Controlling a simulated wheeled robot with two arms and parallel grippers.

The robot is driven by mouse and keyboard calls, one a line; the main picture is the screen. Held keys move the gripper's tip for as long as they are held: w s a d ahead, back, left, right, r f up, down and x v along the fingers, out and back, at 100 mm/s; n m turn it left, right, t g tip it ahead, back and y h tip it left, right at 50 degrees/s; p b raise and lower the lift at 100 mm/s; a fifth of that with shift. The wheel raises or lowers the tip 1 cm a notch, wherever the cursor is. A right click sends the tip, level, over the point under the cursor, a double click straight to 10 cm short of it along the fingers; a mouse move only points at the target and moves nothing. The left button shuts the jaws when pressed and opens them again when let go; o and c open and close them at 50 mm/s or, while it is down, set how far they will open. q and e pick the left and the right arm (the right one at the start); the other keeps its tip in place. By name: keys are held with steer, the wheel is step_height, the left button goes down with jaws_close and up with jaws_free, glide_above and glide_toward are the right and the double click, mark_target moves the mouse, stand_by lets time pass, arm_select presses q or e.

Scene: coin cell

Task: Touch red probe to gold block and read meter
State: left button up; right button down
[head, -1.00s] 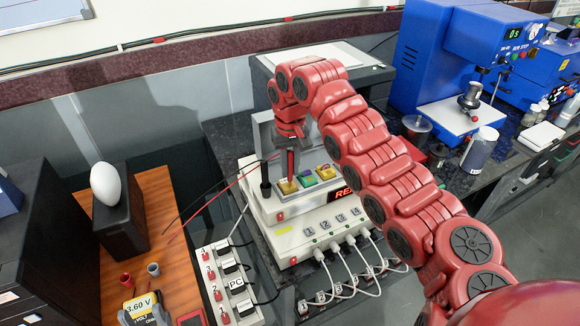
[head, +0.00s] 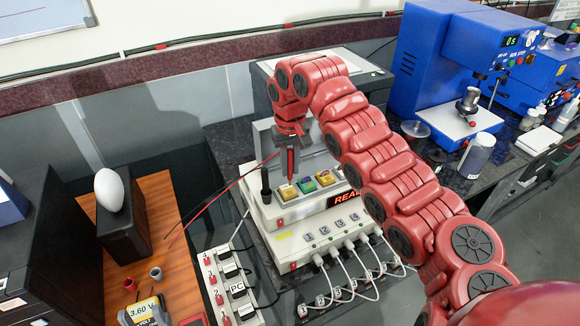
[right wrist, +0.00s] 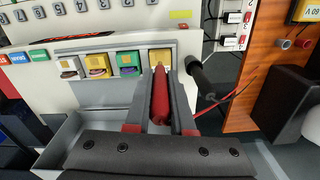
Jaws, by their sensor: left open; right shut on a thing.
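My right gripper (head: 289,163) is shut on the red probe (right wrist: 160,98), which points down at the tray of coloured blocks. The probe's tip meets the gold block (right wrist: 160,57) at the end of the row in the right wrist view; actual contact is hard to confirm. In the head view the gold block (head: 288,193) lies right under the tip. The black probe (head: 266,182) stands upright beside it, also in the right wrist view (right wrist: 198,72). The yellow meter (head: 147,311) at the lower left reads 3.60 V. My left gripper is not in view.
Other coloured blocks (head: 307,186) sit beside the gold one. A red-lettered display (head: 347,196) starts with READ and is partly hidden by my arm. A numbered power strip (head: 234,288) with cables lies in front. A white egg-shaped object (head: 108,190) stands on a dark box.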

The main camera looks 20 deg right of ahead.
mark_target(289, 150)
steer(key=shift+r+p, duration=1.35)
steer(key=shift+r, duration=0.65)
steer(key=shift+w+a, duration=0.1)
